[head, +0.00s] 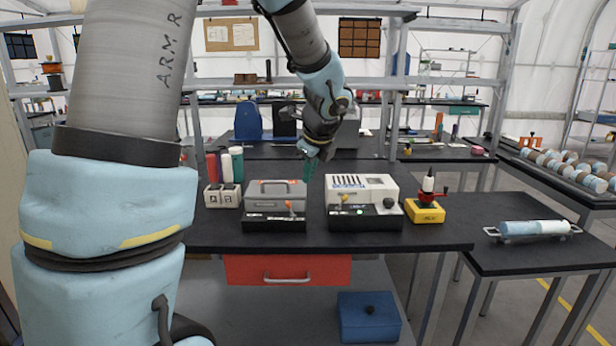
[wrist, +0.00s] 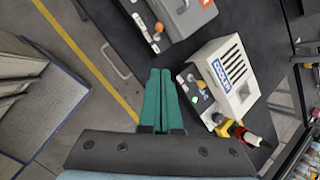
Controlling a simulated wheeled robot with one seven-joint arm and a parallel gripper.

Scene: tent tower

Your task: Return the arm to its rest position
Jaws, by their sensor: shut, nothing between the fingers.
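My gripper (head: 309,168) hangs above the black workbench (head: 420,240), over the gap between a grey machine and a white machine. Its teal fingers are together and empty. In the wrist view the shut gripper (wrist: 158,100) points down past the bench's front edge. My blue and grey arm reaches from the left of the head view up over the top and down to the bench. No part of my gripper touches anything that I can see.
The grey machine (head: 276,205) and white machine (head: 362,202) stand close below my gripper. A red and yellow device (head: 427,203) is at the right. Bottles (head: 226,166) stand at the left. A metal shelf (head: 440,82) runs behind. A red drawer (head: 288,269) is under the bench.

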